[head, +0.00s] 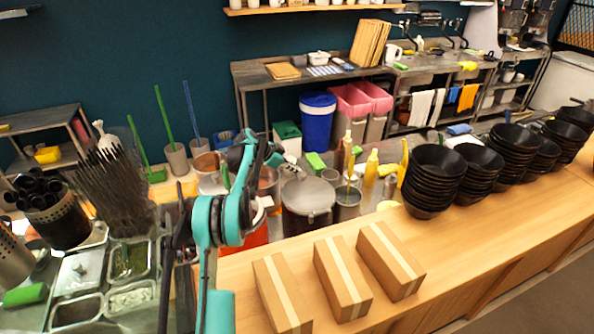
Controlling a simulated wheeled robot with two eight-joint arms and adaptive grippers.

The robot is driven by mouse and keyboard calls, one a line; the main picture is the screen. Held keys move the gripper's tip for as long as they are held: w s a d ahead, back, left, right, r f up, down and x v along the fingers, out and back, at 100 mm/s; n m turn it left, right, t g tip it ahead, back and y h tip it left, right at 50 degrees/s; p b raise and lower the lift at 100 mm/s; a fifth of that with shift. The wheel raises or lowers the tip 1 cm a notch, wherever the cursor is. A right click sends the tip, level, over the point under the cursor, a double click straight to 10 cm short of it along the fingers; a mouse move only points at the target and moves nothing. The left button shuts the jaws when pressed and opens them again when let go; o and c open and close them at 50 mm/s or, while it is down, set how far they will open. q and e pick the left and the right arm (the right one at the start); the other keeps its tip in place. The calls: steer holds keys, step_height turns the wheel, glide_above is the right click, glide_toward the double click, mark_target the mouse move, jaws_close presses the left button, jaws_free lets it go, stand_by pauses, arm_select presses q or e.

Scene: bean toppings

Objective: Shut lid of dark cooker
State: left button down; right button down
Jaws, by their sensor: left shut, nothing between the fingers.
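The dark cooker (296,222) stands behind the wooden counter near the middle of the head view. Its round grey lid (307,194) lies over its top; I cannot tell whether the lid is fully seated. My left arm rises from the bottom of the view and bends toward the cooker. My left gripper (291,160) is small in the picture, just behind and above the lid, shut and empty. I cannot tell whether it touches the lid. My right gripper is not in view.
Open pots stand left of the cooker, and a grey container (347,203) and yellow bottles (371,168) stand to its right. Three cardboard boxes (342,277) lie on the wooden counter (450,238) in front. Stacks of black bowls (434,178) stand further right.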

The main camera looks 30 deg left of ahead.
arm_select(q)
steer(key=v, duration=1.1)
steer(key=shift+s+r, duration=0.2)
